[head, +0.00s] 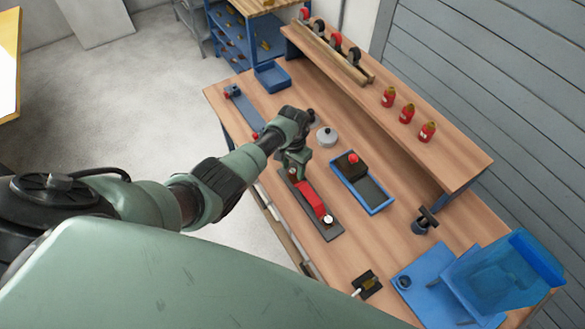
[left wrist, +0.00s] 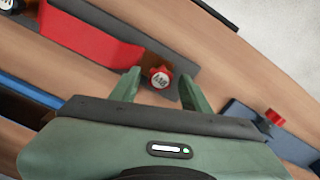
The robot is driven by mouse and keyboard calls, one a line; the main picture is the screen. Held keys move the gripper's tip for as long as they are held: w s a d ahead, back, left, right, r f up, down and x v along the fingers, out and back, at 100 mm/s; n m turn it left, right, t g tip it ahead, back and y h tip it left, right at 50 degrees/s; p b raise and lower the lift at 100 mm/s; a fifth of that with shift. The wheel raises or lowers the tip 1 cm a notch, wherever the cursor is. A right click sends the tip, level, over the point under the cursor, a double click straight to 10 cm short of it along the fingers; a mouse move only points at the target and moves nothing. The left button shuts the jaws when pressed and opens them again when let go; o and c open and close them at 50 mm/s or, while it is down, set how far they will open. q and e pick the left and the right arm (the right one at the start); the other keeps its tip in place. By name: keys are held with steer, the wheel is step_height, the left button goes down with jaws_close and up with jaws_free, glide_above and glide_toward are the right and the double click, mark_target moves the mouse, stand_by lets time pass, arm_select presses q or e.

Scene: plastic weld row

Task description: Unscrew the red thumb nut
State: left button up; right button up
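The red thumb nut (left wrist: 160,77) has a pale marked top and red sides. It sits at the end of a dark base plate (head: 332,232) that carries a red bar (head: 311,199); the bar also shows in the left wrist view (left wrist: 85,35). My left gripper (head: 291,168) is over that end of the plate and hides the nut in the head view. In the left wrist view the gripper (left wrist: 160,90) is open, with the nut between its fingertips and gaps on both sides. A white-topped knob (head: 327,219) stands at the bar's other end. My right gripper is not in view.
A blue tray (head: 377,208) with a dark block lies right of the plate. A grey round lidded object (head: 326,136) stands behind. A blue strip (head: 243,108) with a red knob is at the left. Red bottles (head: 406,113) stand on the raised shelf.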

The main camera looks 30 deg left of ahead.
arm_select(q)
steer(key=shift+f+m, duration=0.1)
steer(key=shift+m, duration=0.2)
steer(key=m, duration=0.3)
steer(key=shift+s+a+f+b, duration=0.1)
steer(key=shift+b, duration=0.2)
steer(key=m+b, duration=0.1)
steer(key=m, duration=0.5)
steer(key=shift+f+m, duration=0.1)
steer(key=shift+m, duration=0.3)
steer(key=m+b, duration=0.1)
steer(key=m, duration=0.4)
steer(key=m+b, duration=0.1)
steer(key=m, duration=0.3)
steer(key=shift+r, duration=0.25)
